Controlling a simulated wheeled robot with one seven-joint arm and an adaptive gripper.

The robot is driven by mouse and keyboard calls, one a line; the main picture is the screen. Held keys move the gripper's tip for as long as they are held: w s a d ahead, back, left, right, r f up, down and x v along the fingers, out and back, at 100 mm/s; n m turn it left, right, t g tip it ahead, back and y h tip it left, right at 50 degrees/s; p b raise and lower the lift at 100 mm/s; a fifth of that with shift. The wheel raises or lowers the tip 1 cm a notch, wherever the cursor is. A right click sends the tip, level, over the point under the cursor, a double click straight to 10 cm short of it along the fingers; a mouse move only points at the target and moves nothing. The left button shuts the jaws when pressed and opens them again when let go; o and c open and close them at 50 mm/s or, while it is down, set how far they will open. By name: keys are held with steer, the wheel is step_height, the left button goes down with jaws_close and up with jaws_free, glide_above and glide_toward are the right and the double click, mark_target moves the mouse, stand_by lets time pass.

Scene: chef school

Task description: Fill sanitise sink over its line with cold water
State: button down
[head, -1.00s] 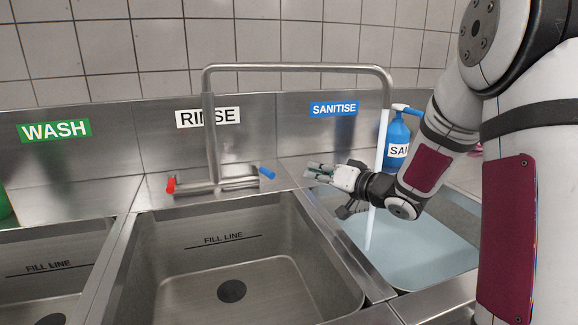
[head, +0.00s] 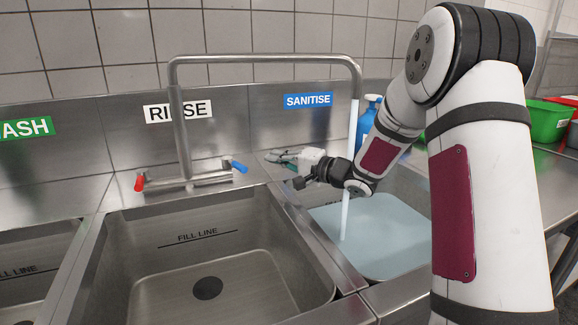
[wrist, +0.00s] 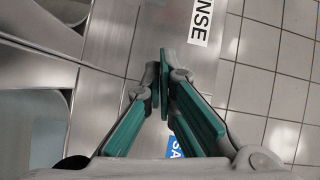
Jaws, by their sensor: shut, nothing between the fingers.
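The sanitise sink (head: 312,232) is at the right in the head view, under the blue SANITISE label (head: 308,100). Pale blue water (head: 385,237) covers its floor. A water stream (head: 345,215) falls into it from the spout end of the tall tap (head: 262,59). My arm hides most of its fill line, so I cannot tell the level against it. The blue tap handle (head: 238,166) and red tap handle (head: 139,183) sit at the tap base. My gripper (head: 270,157) is shut and empty, just right of the blue handle and apart from it; its fingers (wrist: 164,70) fill the wrist view.
The empty rinse sink (head: 250,262) is in the middle and the wash sink (head: 35,250) at the left. A blue bottle (head: 366,122) stands behind my arm. A green crate (head: 546,121) is on the right counter. The tiled wall is close behind.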

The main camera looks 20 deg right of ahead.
mark_target(235, 167)
steer(key=x, duration=0.3)
steer(key=shift+a+f+b, duration=0.1)
steer(key=shift+a+b, duration=0.1)
steer(key=shift+b, duration=0.2)
steer(key=shift+s+a+f+b, duration=0.15)
steer(key=shift+s+a+b, duration=0.15)
steer(key=shift+a, duration=0.5)
steer(key=shift+s+a+f+b, duration=0.15)
steer(key=shift+s+a, duration=0.25)
steer(key=shift+a, duration=0.4)
steer(key=shift+s+a+m+t+h+p, duration=0.3)
steer(key=shift+s+a+h+p, duration=0.2)
steer(key=shift+a+p, duration=0.25)
steer(key=shift+s+a+m+t+h+p, duration=0.2)
steer(key=shift+s+a+m+h+p, duration=0.3)
steer(key=shift+p, duration=0.3)
steer(key=shift+a, duration=0.15)
